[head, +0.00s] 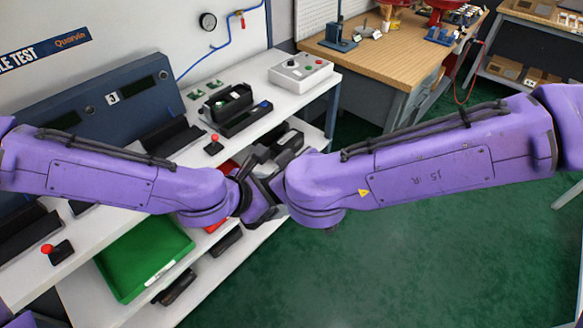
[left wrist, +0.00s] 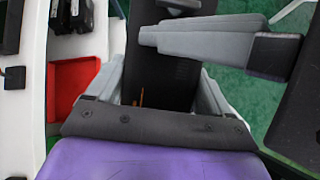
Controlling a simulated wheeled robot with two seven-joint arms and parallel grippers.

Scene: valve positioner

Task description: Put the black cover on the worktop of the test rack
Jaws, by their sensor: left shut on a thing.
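The black cover (left wrist: 160,75) shows in the left wrist view as a dark panel between the grey fingers of my left gripper (left wrist: 158,95), which is shut on it. In the head view my left gripper (head: 258,190) is at the middle, in front of the rack, largely hidden by the arms. My right gripper (left wrist: 205,38) reaches across the cover from the right; one grey finger lies over it, and its other finger is not clear. The test rack's white worktop (head: 270,90) is behind the grippers. A black positioner housing (head: 230,103) stands on it.
A grey button box (head: 300,70) stands at the worktop's right end, and a red-knobbed switch (head: 213,145) near its front edge. A green tray (head: 145,255) and a red bin (left wrist: 72,90) are on the lower shelf. Green floor is open at right.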

